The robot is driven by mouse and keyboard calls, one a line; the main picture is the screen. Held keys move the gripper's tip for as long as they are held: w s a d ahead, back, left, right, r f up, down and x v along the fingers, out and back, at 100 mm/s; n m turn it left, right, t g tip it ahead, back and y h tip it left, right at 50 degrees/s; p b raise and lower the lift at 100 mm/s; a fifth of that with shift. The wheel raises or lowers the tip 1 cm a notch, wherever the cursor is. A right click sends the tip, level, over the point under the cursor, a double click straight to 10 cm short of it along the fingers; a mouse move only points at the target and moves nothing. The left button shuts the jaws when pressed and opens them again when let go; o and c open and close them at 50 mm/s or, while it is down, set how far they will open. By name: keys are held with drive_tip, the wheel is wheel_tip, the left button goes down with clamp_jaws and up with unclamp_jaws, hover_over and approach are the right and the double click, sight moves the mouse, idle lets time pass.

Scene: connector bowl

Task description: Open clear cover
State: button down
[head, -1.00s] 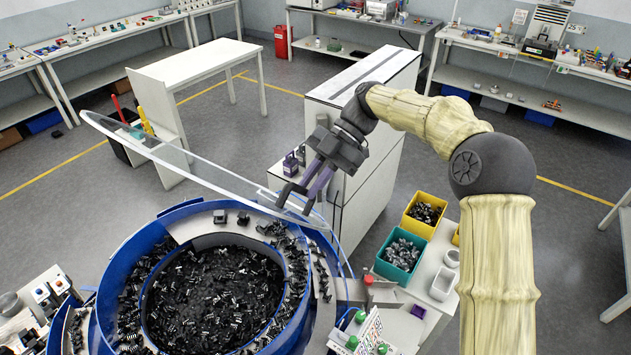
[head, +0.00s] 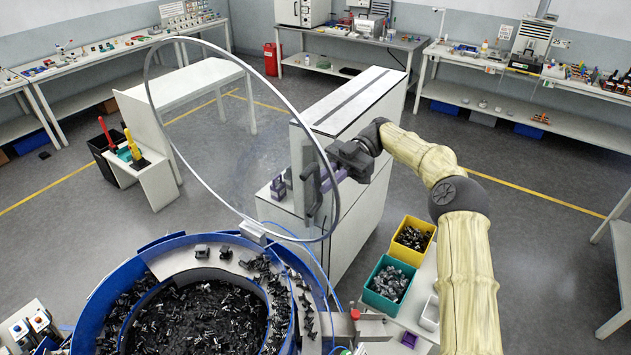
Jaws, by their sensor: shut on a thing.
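The clear cover (head: 232,150) is a round transparent disc with a grey rim, tilted steeply up above the far side of the blue bowl (head: 97,308). Its lower edge is by a small light hinge block (head: 252,232) at the bowl's far rim. My gripper (head: 318,186) is at the cover's right side, shut on its rim or a handle there; which of the two I cannot tell. The bowl is open to view from above and holds many black connectors (head: 210,318).
A white cabinet (head: 345,215) stands just behind my gripper. A yellow bin (head: 412,240) and a teal bin (head: 388,284) with parts sit right of the bowl. A white table (head: 190,85) stands behind the cover. Grey floor is free at the left.

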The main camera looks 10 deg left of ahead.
drive_tip(key=shift+f, duration=0.15)
drive_tip(key=c, duration=1.4)
unclamp_jaws()
drive_tip(key=shift+w, duration=0.1)
drive_tip(key=shift+d, duration=0.15)
wheel_tip(320, 180, up, 10)
drive_tip(key=p, duration=0.2)
wheel_tip(320, 180, down, 10)
drive_tip(key=b, duration=0.2)
drive_tip(key=shift+a+r, duration=0.2)
